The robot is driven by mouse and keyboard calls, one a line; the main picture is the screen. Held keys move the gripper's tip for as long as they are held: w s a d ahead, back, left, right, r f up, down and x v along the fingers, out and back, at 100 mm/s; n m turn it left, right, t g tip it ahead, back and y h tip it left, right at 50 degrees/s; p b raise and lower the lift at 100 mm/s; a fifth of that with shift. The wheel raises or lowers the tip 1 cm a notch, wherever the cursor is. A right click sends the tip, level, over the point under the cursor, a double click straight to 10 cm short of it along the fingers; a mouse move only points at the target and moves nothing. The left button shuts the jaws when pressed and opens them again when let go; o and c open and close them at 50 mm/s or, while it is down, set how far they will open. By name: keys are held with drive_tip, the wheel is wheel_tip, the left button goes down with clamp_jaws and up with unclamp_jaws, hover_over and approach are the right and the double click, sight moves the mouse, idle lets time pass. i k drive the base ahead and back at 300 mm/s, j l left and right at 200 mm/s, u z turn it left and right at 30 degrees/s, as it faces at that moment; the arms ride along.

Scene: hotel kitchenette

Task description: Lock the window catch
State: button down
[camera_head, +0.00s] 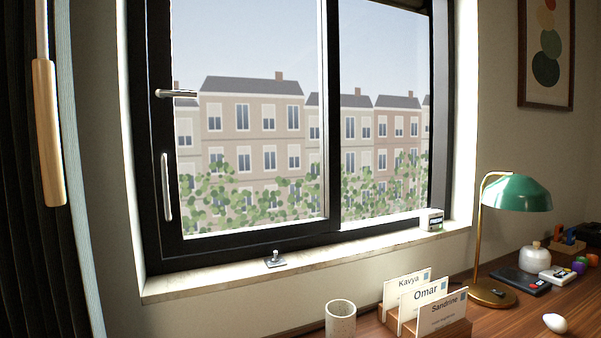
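The window (324,120) has a black frame and two panes with a dark upright between them. A silver lever catch (178,93) sits on the left upright of the frame, and its arm points right, level, over the glass. Below it a silver upright pull bar (166,187) is fixed to the same upright. The left sash looks closed against the frame, though I cannot tell for sure. My gripper is not in view, and nothing touches the catch.
A small metal piece (276,260) and a small white box (431,219) are on the sill (205,281). A wooden rod (48,133) hangs by the dark curtain at left. The desk holds a cup (340,319), name cards (425,292) and a green lamp (517,192). The space before the catch looks clear.

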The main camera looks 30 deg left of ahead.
sight(160, 95)
drive_tip(key=u, duration=1.2)
